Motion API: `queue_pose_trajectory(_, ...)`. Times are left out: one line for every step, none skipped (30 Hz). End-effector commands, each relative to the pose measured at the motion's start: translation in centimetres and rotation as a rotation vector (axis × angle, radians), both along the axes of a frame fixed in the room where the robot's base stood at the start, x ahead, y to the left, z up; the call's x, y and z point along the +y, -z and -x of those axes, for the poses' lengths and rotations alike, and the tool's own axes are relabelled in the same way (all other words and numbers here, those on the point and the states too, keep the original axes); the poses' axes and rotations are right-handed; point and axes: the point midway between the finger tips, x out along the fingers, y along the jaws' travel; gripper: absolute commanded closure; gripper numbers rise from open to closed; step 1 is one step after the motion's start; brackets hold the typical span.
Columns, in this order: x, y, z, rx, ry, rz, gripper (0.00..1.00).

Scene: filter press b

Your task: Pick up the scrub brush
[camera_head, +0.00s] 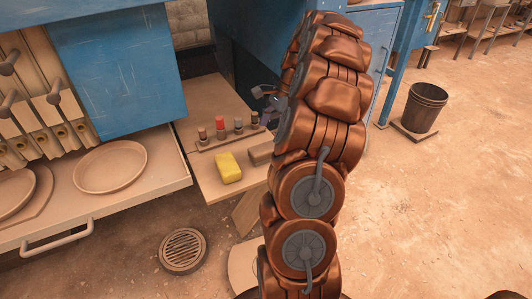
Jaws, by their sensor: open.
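A brown block-shaped thing (260,153) lies on the small wooden side table, to the right of a yellow sponge; it may be the scrub brush. My arm hides its right end, and I cannot see bristles. My gripper (264,101) is farther back, above the table's right side and beyond the brown thing. Its grey fingers point left and are open, with nothing seen between them. My copper-coloured arm hides part of the gripper.
The yellow sponge (228,167) lies near the table's (215,188) front. Behind it stands a rack (230,141) with several small bottle-like pieces. A round pan (110,167) lies on the left shelf.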

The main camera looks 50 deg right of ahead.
Motion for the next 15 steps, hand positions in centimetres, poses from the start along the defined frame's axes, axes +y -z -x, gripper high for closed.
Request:
queue_pose_trajectory(0.3, 0.4, 0.0, 0.002, -0.002, -0.004, 0.17)
queue_pose_trajectory(0.4, 0.7, 0.0, 0.003, -0.003, -0.004, 0.17)
queue_pose_trajectory(0.6, 1.0, 0.0, 0.003, -0.003, -0.004, 0.17)
queue_pose_trajectory(0.6, 1.2, 0.0, 0.003, -0.003, -0.004, 0.17)
queue_pose_trajectory(0.6, 1.3, -0.1, 0.002, -0.002, -0.003, 0.17)
queue_pose_trajectory(0.7, 1.5, -0.1, 0.001, -0.002, -0.001, 0.17)
queue_pose_trajectory(0.7, 1.6, -0.1, 0.001, -0.002, -0.001, 0.17)
queue_pose_trajectory(0.7, 1.7, -0.1, 0.001, -0.002, -0.001, 0.17)
queue_pose_trajectory(0.8, 1.8, -0.1, 0.001, -0.002, -0.001, 0.17)
queue_pose_trajectory(0.8, 2.0, 0.0, 0.001, -0.002, -0.001, 0.17)
queue_pose_trajectory(0.9, 2.2, 0.0, 0.002, -0.002, -0.002, 0.17)
queue_pose_trajectory(1.0, 2.6, 0.0, 0.002, -0.002, -0.003, 0.17)
queue_pose_trajectory(1.2, 2.9, 0.1, 0.002, -0.002, -0.003, 0.17)
queue_pose_trajectory(1.3, 3.2, 0.1, 0.002, -0.003, -0.003, 0.17)
queue_pose_trajectory(1.4, 3.7, 0.2, 0.002, -0.003, -0.003, 0.17)
